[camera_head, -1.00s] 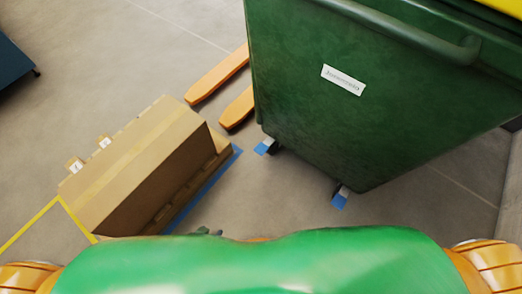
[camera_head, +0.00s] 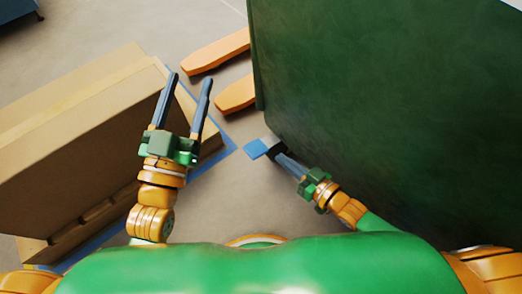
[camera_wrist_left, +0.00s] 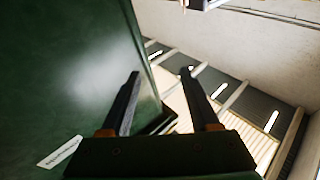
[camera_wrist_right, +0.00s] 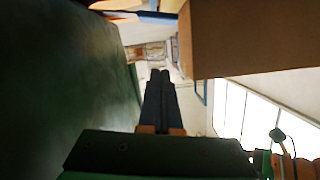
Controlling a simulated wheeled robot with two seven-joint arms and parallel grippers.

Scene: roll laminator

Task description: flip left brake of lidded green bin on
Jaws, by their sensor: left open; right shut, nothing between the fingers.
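The green bin (camera_head: 400,90) fills the right of the head view; its lid is out of that view. The bin's left brake, a blue pedal (camera_head: 256,149), sticks out at its lower left corner near the floor. My right gripper (camera_head: 279,154) is shut and empty, its tips at or very near the pedal; I cannot tell whether they touch. In the right wrist view its closed fingers (camera_wrist_right: 160,75) point along the bin wall (camera_wrist_right: 60,90). My left gripper (camera_head: 190,80) is open and empty, raised left of the bin; its fingers (camera_wrist_left: 160,72) also show in the left wrist view.
A large cardboard box (camera_head: 70,125) stands at the left on a blue-edged base. Two orange forks (camera_head: 216,50) lie between box and bin. A strip of bare floor (camera_head: 235,190) separates box and bin. A dark blue object (camera_head: 18,8) is at the far left corner.

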